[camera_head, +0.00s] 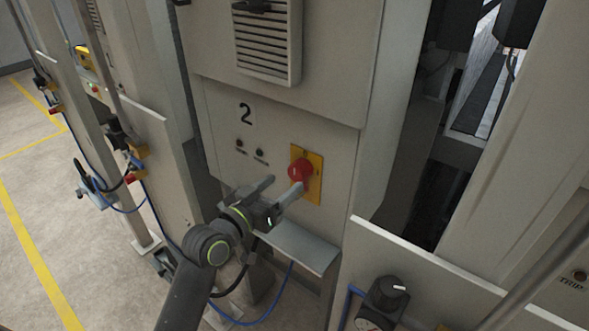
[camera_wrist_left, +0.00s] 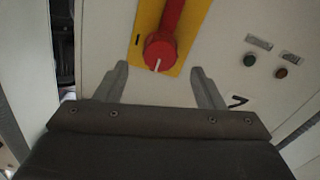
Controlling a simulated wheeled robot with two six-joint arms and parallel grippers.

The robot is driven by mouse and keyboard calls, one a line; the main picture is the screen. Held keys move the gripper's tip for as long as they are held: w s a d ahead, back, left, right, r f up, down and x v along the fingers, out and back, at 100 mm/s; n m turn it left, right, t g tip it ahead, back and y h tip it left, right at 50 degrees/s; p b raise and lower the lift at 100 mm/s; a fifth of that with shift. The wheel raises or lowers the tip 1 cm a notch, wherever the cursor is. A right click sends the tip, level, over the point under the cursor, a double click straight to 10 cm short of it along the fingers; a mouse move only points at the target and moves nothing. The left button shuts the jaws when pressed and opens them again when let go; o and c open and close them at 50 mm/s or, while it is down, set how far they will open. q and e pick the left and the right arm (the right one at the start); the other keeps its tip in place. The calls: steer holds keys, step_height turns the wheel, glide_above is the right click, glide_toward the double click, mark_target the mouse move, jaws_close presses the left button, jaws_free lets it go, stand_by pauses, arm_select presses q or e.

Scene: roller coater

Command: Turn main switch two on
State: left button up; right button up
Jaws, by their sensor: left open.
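The main switch two is a red rotary knob (camera_head: 300,171) on a yellow plate (camera_head: 314,188), on the grey cabinet panel marked with a black 2. In the left wrist view the red knob (camera_wrist_left: 160,52) shows a white mark on its face, and its yellow plate (camera_wrist_left: 145,22) lies behind it. My left gripper (camera_head: 282,187) is open in front of the panel, just below and left of the knob. In the left wrist view its two fingers (camera_wrist_left: 161,82) are spread, with the knob ahead between and beyond their tips. My right gripper is out of view.
Two small buttons (camera_head: 250,149) sit left of the switch. A grey ledge (camera_head: 295,245) juts out below it. A vent (camera_head: 268,45) is above. A black knob (camera_head: 387,292) stands at lower right. Blue hoses run low, and floor shows at left.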

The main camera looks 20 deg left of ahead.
mark_target(294, 175)
arm_select(q)
steer(key=p+x, duration=0.1)
steer(key=x, duration=0.4)
steer(key=shift+w+d, duration=0.1)
steer(key=shift+w, duration=0.2)
